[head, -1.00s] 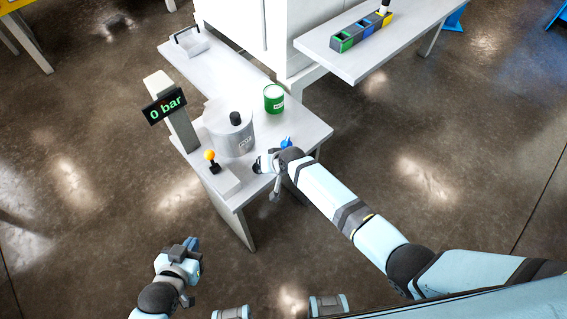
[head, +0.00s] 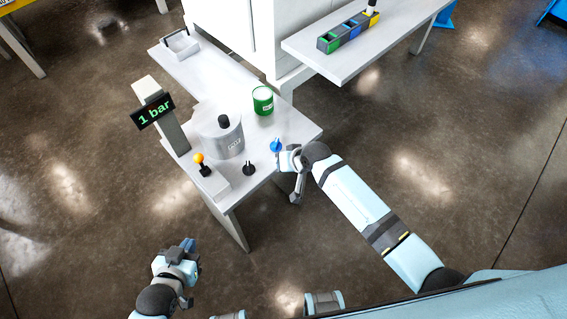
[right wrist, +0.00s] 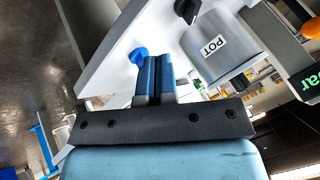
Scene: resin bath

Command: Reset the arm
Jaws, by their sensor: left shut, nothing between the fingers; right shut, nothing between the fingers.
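My right arm reaches in from the lower right of the head view. Its gripper (head: 286,160) is by the table's front edge, close to a blue knob (head: 276,145). In the right wrist view its two blue fingers (right wrist: 154,78) are together with nothing between them, and the blue knob (right wrist: 139,55) shows just beside their tips; I cannot tell whether they touch. My left gripper (head: 188,246) is shut and empty over the floor at the lower left, away from the table.
On the white table (head: 225,188) stand a grey pot (head: 228,145), a black knob (head: 249,168), an orange-topped lever (head: 199,160), a green can (head: 263,101) and a display (head: 152,111) reading "1 bar". A side table (head: 300,43) holds coloured bins (head: 348,33). Floor in front is clear.

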